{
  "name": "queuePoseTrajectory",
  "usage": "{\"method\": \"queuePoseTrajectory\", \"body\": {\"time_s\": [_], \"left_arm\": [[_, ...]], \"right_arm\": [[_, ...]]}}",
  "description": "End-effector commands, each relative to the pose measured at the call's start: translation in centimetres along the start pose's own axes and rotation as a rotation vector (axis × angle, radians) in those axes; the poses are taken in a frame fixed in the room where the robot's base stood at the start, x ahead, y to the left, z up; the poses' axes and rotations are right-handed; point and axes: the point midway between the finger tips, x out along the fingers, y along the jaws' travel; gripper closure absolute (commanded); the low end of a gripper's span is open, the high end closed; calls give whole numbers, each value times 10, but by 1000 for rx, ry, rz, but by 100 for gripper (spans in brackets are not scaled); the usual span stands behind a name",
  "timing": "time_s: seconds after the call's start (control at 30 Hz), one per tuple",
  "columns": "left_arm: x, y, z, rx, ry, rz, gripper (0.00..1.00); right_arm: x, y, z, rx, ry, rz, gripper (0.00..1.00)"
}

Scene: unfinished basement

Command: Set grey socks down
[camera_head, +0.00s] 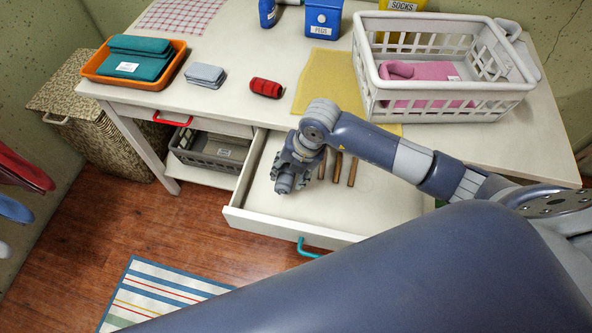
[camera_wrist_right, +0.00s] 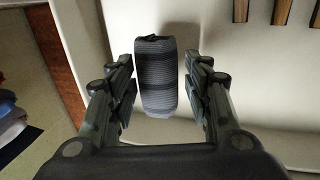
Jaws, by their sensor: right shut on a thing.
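My right gripper (camera_head: 284,184) is over the open drawer (camera_head: 375,205), toward its left side. In the right wrist view a dark grey, ribbed roll, the grey socks (camera_wrist_right: 157,76), sits upright in the picture between the two fingers of the gripper, which is shut on it. The drawer's pale floor lies under the roll; I cannot tell whether the roll touches it. In the head view the roll is hidden by the gripper. My left gripper is not in view.
Brown wooden sticks (camera_head: 338,167) lie in the drawer beside the gripper. On the tabletop are a red roll (camera_head: 266,88), a folded light grey cloth (camera_head: 205,75), an orange tray (camera_head: 172,72) and a white basket (camera_head: 440,103) holding pink cloth. The drawer's right part is partly clear.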

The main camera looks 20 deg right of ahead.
Motion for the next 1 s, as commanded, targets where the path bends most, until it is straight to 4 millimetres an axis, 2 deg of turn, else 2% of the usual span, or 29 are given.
{"method": "queuePoseTrajectory", "body": {"time_s": [0.37, 0.7, 0.73, 0.8, 1.0], "left_arm": [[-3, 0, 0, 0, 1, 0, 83], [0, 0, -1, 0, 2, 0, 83], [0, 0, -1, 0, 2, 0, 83], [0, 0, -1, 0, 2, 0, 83], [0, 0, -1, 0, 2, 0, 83]], "right_arm": [[38, -11, -1, -1, 1, -1, 78], [43, -12, -1, -2, 0, 0, 78], [43, -12, -1, -2, 0, 0, 52], [42, -12, -1, -2, 0, 0, 36], [42, -12, -1, -2, 0, 0, 34]]}}
